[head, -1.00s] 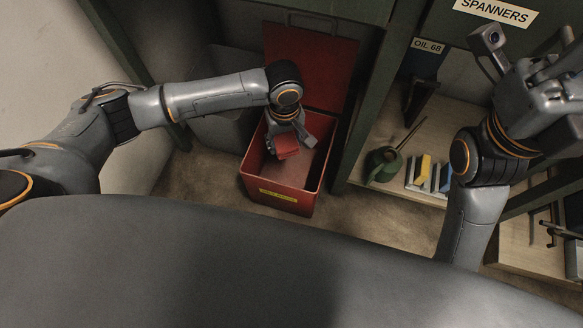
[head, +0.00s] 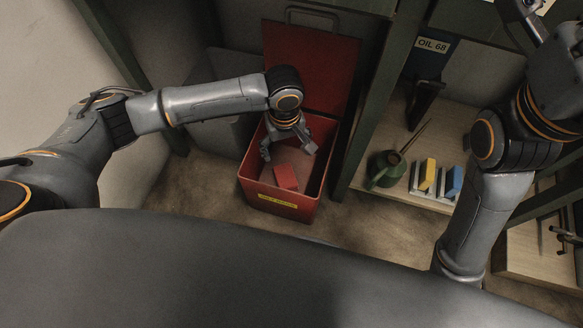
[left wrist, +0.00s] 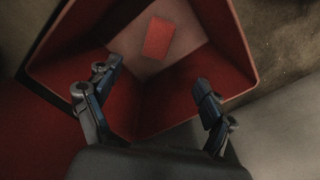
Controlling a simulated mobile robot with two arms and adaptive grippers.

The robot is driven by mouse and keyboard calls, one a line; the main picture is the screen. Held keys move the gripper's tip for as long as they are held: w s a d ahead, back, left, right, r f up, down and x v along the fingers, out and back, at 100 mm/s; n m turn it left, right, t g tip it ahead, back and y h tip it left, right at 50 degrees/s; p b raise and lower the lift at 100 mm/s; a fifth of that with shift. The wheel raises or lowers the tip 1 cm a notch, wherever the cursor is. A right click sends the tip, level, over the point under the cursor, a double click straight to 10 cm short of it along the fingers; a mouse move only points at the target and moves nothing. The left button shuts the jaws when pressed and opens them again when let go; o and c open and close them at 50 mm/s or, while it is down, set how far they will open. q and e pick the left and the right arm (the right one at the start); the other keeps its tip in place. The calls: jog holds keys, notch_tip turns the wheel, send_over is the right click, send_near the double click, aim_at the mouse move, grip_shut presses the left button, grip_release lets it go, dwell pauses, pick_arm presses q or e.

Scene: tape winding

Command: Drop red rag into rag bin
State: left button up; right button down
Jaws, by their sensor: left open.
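The red rag (head: 286,177), a small flat-looking red block shape, is inside the open red rag bin (head: 305,211). In the left wrist view the rag (left wrist: 158,38) appears to lie on the bin's pale floor, clear of both fingers. My left gripper (head: 288,153) is open and empty above the bin's opening, with its fingers spread and pointing down; the bin's inner walls (left wrist: 190,75) show beyond them in the left wrist view. My right gripper (head: 545,18) is partly cut off at the top right, so its jaws cannot be judged.
The bin's red lid (head: 310,65) stands raised behind it. A green shelf post (head: 372,100) rises close on the bin's right. The shelf (head: 400,190) right of it holds a green oil can (head: 384,169) and yellow (head: 428,174) and blue (head: 453,181) items. A grey container stands behind left.

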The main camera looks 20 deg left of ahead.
pick_arm(q)
notch_tip(320, 180, up, 12)
dwell(0.6)
dwell(0.4)
